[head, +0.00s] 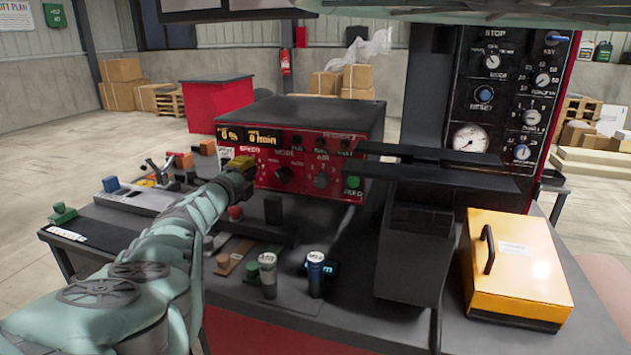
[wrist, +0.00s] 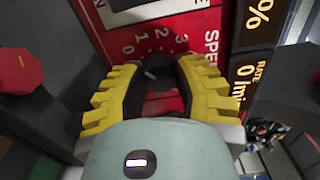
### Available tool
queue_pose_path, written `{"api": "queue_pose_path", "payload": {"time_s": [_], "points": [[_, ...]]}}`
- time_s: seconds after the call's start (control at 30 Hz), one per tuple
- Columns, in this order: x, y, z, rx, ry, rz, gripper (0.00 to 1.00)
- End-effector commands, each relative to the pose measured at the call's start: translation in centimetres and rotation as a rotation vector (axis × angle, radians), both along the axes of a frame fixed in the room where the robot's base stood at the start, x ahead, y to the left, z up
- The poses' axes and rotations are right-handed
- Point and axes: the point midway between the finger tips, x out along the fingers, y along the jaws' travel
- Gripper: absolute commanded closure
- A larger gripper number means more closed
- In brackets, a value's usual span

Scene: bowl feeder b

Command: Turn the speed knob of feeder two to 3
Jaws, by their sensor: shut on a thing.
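The feeder control box (head: 315,115) has a red front panel; its label at upper right appears to read FEEDER 2. My gripper (head: 246,165) is at the panel's left end, by the SPEED label. In the wrist view, the yellow fingers of my gripper (wrist: 160,80) are shut around the dark speed knob (wrist: 157,70). The printed scale 0, 1, 2, 3 shows beyond it, with 3 nearest the SPEED lettering. The display (head: 246,136) reads 0 % and 0 l/min.
The mode knob (head: 284,174), air knob (head: 321,180) and green feed button (head: 352,184) are to the right on the panel. A dark bracket (head: 440,177) juts out at right. A yellow case (head: 515,265) lies at front right. Levers (head: 165,170) stand at left.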

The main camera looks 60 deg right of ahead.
Motion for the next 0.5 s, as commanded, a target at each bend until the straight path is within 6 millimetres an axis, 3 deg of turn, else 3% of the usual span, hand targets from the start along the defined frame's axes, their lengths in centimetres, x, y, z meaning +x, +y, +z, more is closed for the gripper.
{"api": "queue_pose_path", "payload": {"time_s": [0.5], "points": [[0.04, 0.03, -0.15, 0.114, -0.401, 0.0, 1.0]]}}
